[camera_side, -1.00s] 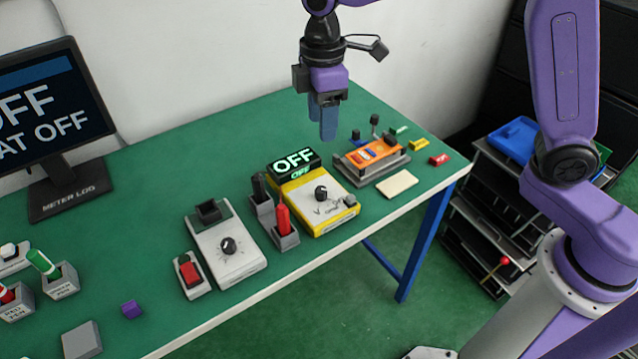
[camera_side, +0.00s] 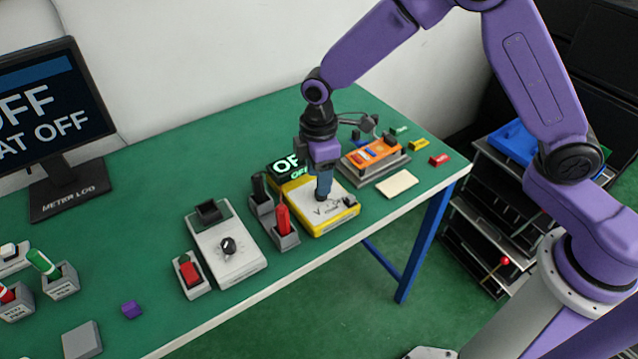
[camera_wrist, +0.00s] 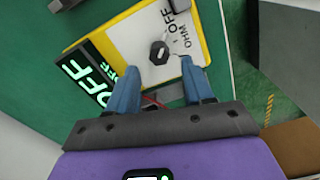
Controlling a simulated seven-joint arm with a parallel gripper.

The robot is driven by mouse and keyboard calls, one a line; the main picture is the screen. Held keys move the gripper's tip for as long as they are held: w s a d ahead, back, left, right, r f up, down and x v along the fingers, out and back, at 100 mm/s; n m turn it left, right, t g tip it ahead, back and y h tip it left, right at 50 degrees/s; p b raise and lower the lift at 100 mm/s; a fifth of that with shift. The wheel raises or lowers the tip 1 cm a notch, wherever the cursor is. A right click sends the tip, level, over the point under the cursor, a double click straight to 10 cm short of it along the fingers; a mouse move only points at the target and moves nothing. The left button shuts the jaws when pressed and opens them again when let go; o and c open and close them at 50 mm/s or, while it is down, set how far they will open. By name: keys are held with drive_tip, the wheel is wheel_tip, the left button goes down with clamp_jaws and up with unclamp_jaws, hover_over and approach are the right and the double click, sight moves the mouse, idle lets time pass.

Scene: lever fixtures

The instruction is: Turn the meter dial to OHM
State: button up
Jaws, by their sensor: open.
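The yellow meter (camera_side: 338,220) with a white face lies on the green bench. Its black dial (camera_wrist: 159,52) shows in the wrist view, just beyond my fingertips and roughly centred between them. The labels OFF and OHM (camera_wrist: 184,38) are printed on the face to the right of the dial there. The meter's display (camera_wrist: 86,82) glows green and reads OFF. My gripper (camera_side: 323,196) is low over the meter face, pointing down. In the wrist view its two blue fingers (camera_wrist: 160,85) are apart with nothing between the tips.
Red and black probes (camera_side: 283,220) stand in holders left of the meter. A grey-white box with a knob (camera_side: 230,247) is further left. An orange device (camera_side: 372,154) sits right behind the meter. A monitor (camera_side: 45,105) reads OFF.

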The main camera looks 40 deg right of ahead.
drive_tip(key=shift+f, duration=1.7)
clamp_jaws()
drive_tip(key=m, duration=0.4)
drive_tip(key=shift+w, duration=0.1)
drive_tip(key=m, duration=0.4)
drive_tip(key=shift+d+m, duration=0.1)
drive_tip(key=shift+m, duration=0.2)
drive_tip(key=shift+w, duration=0.1)
drive_tip(key=shift+r, duration=0.1)
